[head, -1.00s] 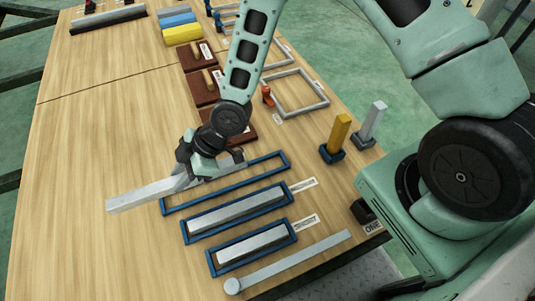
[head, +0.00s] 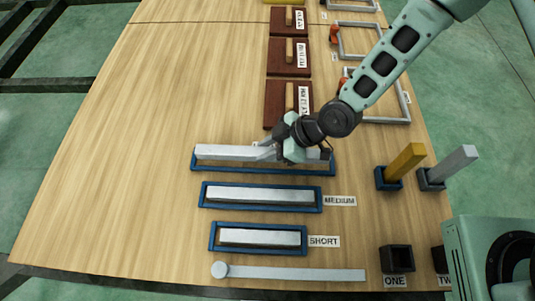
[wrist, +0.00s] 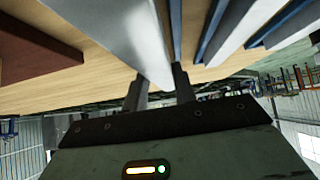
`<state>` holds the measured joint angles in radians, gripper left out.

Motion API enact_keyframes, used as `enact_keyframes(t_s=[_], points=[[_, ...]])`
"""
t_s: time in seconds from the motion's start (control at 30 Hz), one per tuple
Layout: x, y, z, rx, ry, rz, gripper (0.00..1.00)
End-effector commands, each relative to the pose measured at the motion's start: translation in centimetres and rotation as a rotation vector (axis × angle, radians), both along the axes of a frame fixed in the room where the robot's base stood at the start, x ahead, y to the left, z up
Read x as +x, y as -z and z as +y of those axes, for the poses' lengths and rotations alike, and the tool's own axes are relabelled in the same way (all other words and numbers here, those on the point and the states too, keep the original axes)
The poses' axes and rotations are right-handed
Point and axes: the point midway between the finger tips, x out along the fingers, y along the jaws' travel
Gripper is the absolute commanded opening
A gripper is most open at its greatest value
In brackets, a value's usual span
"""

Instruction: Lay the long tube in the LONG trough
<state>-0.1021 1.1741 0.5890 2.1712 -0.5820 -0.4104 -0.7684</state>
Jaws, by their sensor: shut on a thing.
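The long tube (head: 230,153) is a pale grey square bar, seen lengthwise over the blue-rimmed long trough (head: 255,173), the farthest of three troughs. It lies roughly parallel to the trough. My gripper (head: 280,149) is shut on the tube right of its middle. My gripper and wrist hide part of the tube and the trough's right part. I cannot tell whether the tube rests in the trough or hovers just above it. In the wrist view the tube (wrist: 120,35) runs between the two fingers (wrist: 160,88), beside a blue rim.
The medium trough (head: 204,197) and short trough (head: 213,240) each hold a grey bar. A flat grey strip (head: 300,274) lies in front. Yellow (head: 404,162) and grey (head: 452,165) posts stand in sockets at right. Brown blocks (head: 275,103) lie behind. The table's left is clear.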

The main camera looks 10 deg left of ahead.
Motion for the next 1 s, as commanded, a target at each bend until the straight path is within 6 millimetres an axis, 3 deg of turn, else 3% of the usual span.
enact_keyframes(t_s=[0.1, 0.2, 0.57, 0.6, 0.63, 0.87, 1.0], points=[[-0.1, 2.0, 0.0, 0.0, 0.001, 0.004, 0.0], [0.0, 2.8, 0.0, 0.0, 0.0, 0.001, 0.0], [0.0, 3.1, 0.0, 0.0, 0.0, 0.0, 0.0], [0.0, 3.1, 0.0, -0.001, 0.0, 0.001, 0.35], [0.0, 3.1, 0.0, -0.001, 0.0, 0.001, 0.44], [0.0, 2.6, 0.0, -0.001, 0.001, 0.001, 0.49], [0.2, 1.3, -1.3, -0.001, 0.003, 0.0, 0.49]])
